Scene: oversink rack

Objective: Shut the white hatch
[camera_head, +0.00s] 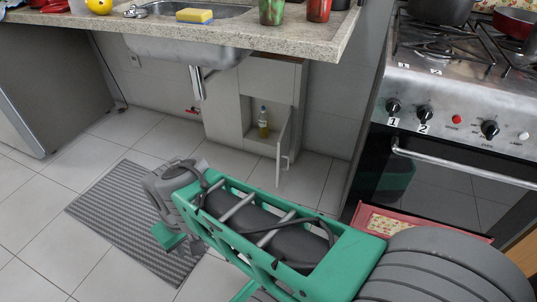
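The white hatch (284,138) is a small door on the low white cabinet (222,112) under the counter. It stands open, swung out toward me on the right side of its opening, with a small handle (286,161) near its lower edge. A bottle (263,122) with yellowish contents stands inside the opening. My gripper (170,236) is at the left end of my green arm, above the striped mat, in front and to the left of the hatch and apart from it. Its fingers are mostly hidden, so I cannot tell whether it is open or shut.
A stone counter (260,36) with a sink (190,52) overhangs the cabinet, and a drain pipe (197,82) hangs below. A stove (455,110) stands to the right, a grey appliance (50,90) to the left. A striped mat (110,215) lies on the tiled floor.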

